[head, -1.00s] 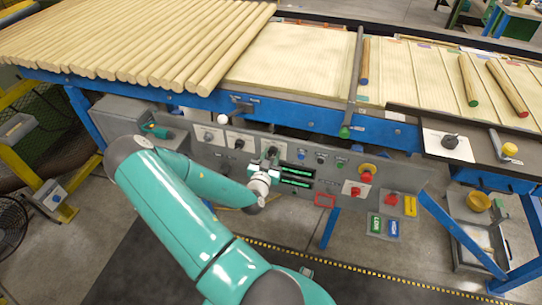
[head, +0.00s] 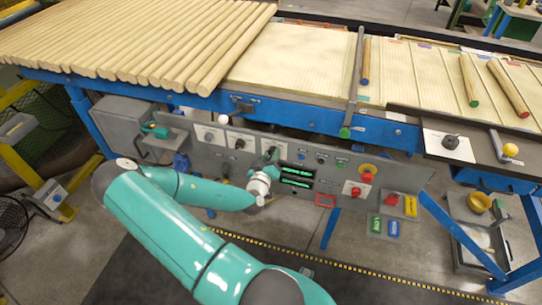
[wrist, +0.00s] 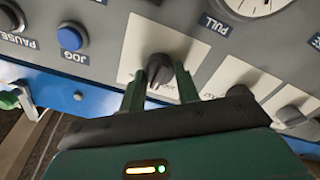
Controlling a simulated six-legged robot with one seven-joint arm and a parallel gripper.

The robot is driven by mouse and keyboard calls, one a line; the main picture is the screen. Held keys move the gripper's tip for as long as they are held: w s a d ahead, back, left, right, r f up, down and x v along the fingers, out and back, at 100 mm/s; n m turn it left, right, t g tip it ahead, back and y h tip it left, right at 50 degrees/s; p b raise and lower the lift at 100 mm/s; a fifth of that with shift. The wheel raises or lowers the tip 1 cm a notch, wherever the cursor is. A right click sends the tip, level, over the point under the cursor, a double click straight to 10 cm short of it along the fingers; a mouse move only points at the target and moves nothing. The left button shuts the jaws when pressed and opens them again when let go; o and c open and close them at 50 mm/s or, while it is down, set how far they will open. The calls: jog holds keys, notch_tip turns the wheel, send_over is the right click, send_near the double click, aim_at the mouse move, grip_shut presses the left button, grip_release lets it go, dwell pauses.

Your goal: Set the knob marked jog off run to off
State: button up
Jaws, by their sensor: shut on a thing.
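A black knob (wrist: 158,68) sits on a white plate (wrist: 135,45) of the grey control panel in the wrist view. My gripper (wrist: 160,85) has one finger on each side of the knob and is shut on it. The small lettering on the plate is partly covered and cannot be read, and I cannot tell where the knob points. In the head view my gripper (head: 271,158) is at the panel, in front of a white plate (head: 276,146), and hides the knob there.
A blue button (wrist: 72,38) marked JOG is left of the knob in the wrist view. More white-plated knobs (head: 240,142) sit left of my gripper in the head view. Green displays (head: 296,170) and a red emergency button (head: 366,177) are to its right. Wooden dowels (head: 150,40) lie above.

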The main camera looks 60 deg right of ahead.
jog(key=shift+n, duration=0.5)
jog(key=o, duration=1)
jog(key=a, duration=0.4)
jog(key=s+a, duration=0.1)
jog(key=a, duration=0.4)
jog(key=s+a, duration=0.1)
jog(key=a, duration=0.3)
jog(key=shift+s+a, duration=0.1)
jog(key=shift+a, duration=0.25)
jog(key=shift+f, duration=0.1)
